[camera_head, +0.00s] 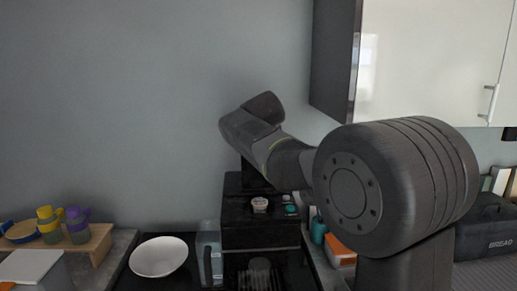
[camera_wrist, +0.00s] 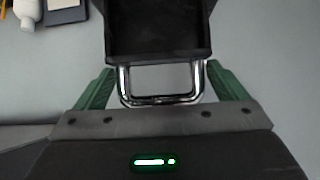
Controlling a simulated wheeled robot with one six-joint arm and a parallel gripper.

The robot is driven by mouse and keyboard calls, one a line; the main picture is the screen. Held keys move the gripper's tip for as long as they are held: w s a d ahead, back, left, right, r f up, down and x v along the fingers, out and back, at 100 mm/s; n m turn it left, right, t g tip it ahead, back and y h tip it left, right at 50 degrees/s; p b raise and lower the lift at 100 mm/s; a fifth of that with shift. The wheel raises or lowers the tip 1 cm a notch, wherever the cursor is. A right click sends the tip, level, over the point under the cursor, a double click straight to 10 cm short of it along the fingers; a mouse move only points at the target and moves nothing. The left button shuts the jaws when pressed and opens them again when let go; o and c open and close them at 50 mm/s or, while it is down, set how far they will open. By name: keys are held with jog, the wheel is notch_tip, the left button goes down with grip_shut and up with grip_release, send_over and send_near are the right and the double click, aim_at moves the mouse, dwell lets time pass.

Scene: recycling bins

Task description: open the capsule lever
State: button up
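The black coffee machine (camera_head: 261,238) stands on the counter in the head view, with a small light capsule (camera_head: 260,204) on its top. In the wrist view, part of a black machine body (camera_wrist: 158,30) fills the top middle. The chrome capsule lever (camera_wrist: 160,101), a U-shaped bar, sticks out from it toward the camera. My gripper (camera_wrist: 161,72) has its green fingers wide apart, one on each side of the lever. I cannot tell whether either finger touches it. In the head view, my arm hides the lever and gripper fingers.
A white bowl (camera_head: 159,256) and a clear container (camera_head: 209,256) stand left of the machine. Cups sit on a wooden stand (camera_head: 98,244) farther left. A teal cup (camera_head: 318,229) and orange-white box (camera_head: 340,250) are close on the right. A cabinet (camera_head: 430,60) hangs above right.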

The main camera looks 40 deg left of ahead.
jog(key=shift+o, duration=0.3)
jog(key=shift+s+d+r, duration=0.1)
jog(key=shift+d+r, duration=0.05)
jog(key=shift+r, duration=0.05)
jog(key=b+v, duration=0.3)
jog(key=v, duration=1.1)
jog(key=p+x, duration=0.3)
jog(key=x, duration=1.1)
jog(key=shift+f, duration=0.25)
jog(key=shift+r, duration=0.1)
